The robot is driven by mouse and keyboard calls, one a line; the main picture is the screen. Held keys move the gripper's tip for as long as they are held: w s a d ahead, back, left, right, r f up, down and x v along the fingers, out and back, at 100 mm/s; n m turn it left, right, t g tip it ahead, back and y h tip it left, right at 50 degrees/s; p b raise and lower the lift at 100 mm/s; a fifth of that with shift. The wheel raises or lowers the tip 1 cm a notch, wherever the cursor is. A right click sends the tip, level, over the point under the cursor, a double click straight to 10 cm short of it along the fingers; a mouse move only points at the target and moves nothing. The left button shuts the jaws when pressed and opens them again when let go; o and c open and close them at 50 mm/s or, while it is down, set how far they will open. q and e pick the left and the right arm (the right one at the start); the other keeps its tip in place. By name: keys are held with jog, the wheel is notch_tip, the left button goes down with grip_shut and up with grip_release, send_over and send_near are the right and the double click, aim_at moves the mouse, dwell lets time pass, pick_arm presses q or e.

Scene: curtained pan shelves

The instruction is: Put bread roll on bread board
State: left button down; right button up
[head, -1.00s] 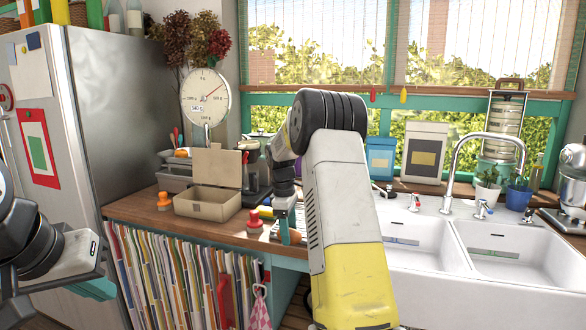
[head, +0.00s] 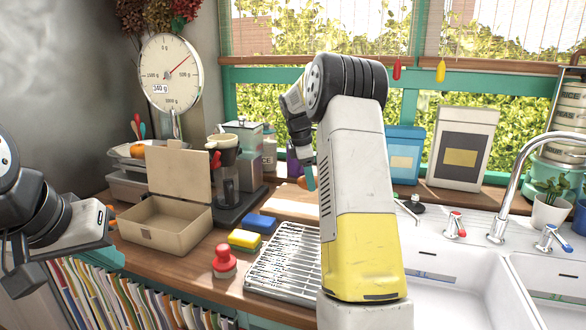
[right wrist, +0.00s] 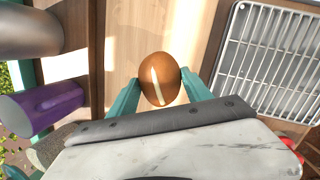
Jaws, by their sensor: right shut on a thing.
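The bread roll (right wrist: 160,80), brown with a pale slash, sits between the teal fingers of my right gripper (right wrist: 161,88) in the right wrist view, and the gripper is shut on it.
A metal drying rack (head: 285,262) stands beside the sink (head: 450,265). A purple cup (right wrist: 42,107) is near the right gripper. An open beige box (head: 165,225), sponges (head: 245,239), a red-knobbed stamp (head: 223,260), a coffee maker (head: 228,175) and a scale (head: 170,75) occupy the counter.

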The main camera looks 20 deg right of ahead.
jog(key=shift+w+d+r, duration=0.1)
jog(key=shift+w+d, duration=0.15)
jog(key=shift+w, duration=0.15)
jog(key=shift+f, duration=2.5)
jog(key=shift+f, duration=0.15)
jog(key=shift+f, duration=0.6)
jog(key=shift+f, duration=0.2)
jog(key=o, duration=1.4)
jog(key=shift+o, duration=0.2)
